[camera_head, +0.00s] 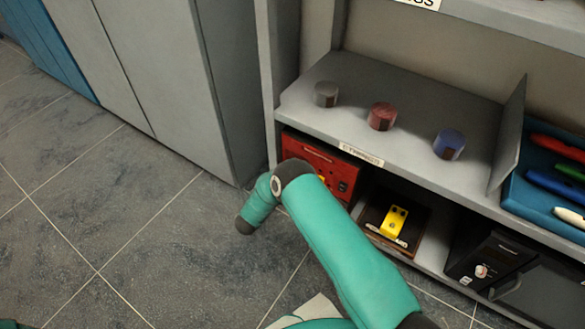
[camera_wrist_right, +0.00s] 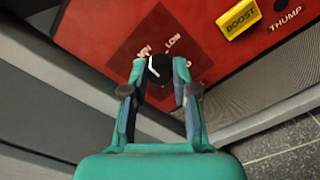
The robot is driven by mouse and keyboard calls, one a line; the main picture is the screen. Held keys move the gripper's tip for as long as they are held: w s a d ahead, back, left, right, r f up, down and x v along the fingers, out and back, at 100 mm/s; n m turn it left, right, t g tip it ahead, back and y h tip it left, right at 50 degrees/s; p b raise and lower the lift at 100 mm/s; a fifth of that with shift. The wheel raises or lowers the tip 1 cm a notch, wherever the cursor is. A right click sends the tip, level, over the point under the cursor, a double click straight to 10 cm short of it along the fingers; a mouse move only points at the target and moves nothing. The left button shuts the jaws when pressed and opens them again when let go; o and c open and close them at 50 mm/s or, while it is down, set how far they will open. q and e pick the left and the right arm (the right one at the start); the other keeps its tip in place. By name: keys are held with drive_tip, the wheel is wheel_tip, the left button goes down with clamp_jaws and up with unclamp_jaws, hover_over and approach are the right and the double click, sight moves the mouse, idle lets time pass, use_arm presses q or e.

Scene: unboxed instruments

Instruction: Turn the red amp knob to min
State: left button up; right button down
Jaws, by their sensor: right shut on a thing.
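The red amp (camera_head: 318,160) stands on the lower shelf, partly hidden behind my right arm. In the right wrist view its red front (camera_wrist_right: 105,25) carries a dark diamond-shaped panel with white labels. One label reads LOW; the one left of it is hard to read. The line slants toward the upper left. My right gripper (camera_wrist_right: 158,76) is shut on the knob, one finger on each side. The head view does not show its fingertips clearly. My left gripper is not in view.
A yellow BOOST button (camera_wrist_right: 238,19) is beside the panel. A yellow-topped device (camera_head: 393,222) and a black box (camera_head: 485,262) share the lower shelf. Grey, red and blue round pieces stand on the shelf above (camera_head: 345,130). The floor at left is clear.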

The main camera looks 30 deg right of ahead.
drive_tip(key=shift+w+a+n, duration=0.2)
drive_tip(key=shift+n, duration=0.3)
drive_tip(key=c, duration=1.1)
unclamp_jaws()
drive_tip(key=shift+o, duration=1)
drive_tip(key=shift+s+d, duration=0.1)
drive_tip(key=v, duration=1.2)
